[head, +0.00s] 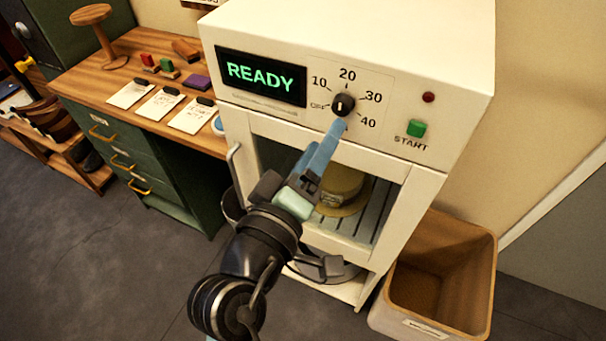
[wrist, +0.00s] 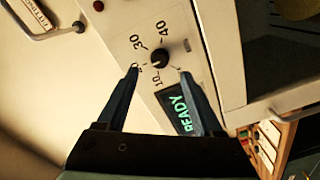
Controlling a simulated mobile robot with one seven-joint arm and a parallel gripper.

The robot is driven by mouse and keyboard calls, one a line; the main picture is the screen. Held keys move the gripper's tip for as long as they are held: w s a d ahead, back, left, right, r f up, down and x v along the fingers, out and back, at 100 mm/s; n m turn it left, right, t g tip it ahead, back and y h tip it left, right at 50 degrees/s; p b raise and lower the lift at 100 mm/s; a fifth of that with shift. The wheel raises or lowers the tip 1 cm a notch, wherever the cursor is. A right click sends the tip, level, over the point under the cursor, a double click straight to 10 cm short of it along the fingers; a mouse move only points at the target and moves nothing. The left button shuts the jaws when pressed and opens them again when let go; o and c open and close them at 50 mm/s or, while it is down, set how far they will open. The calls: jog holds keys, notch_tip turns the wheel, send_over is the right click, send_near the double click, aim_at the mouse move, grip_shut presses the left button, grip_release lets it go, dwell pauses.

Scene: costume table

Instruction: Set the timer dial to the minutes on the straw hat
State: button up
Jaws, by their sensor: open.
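The timer dial (head: 343,104) is a small black knob with a pale mark, on the white cabinet's front panel. Labels OFF, 10, 20, 30 and 40 surround it. I cannot tell exactly which label the mark points to. My gripper (head: 337,126) is open, its blue fingers reaching up to just below the dial. In the wrist view the fingertips lie on either side of the dial (wrist: 159,59), with no clear contact. The straw hat (head: 341,192) sits on the slatted rack inside the cabinet, partly hidden by my arm. Its tag is too small to read.
The display (head: 261,76) reads READY. A green START button (head: 417,128) and a dark red light (head: 428,97) are right of the dial. A wooden bin (head: 444,272) stands at the right. A desk (head: 150,101) with cards and stamps stands at the left.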

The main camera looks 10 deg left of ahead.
jog(key=b+v, duration=0.1)
jog(key=v, duration=0.5)
jog(key=shift+s, duration=0.25)
jog(key=w+d+r+m+t+y+p, duration=0.1)
jog(key=w+r+m+t+p, duration=0.15)
jog(key=r, duration=0.95)
jog(key=w+d+r+m+t+y+p, duration=0.1)
jog(key=w+r+m+t+y, duration=0.15)
jog(key=r, duration=0.85)
jog(key=s+d+r+m+t+y+p, duration=0.1)
jog(key=s+r+t, duration=0.1)
jog(key=r, duration=0.7)
jog(key=s+d+r+m+t+y+p, duration=0.1)
jog(key=s+r+m+t, duration=0.1)
jog(key=r, duration=0.7)
jog(key=s+t, duration=0.1)
jog(key=s, duration=0.1)
jog(key=shift+s+r, duration=0.15)
jog(key=shift+s, duration=0.2)
jog(key=shift+a, duration=0.1)
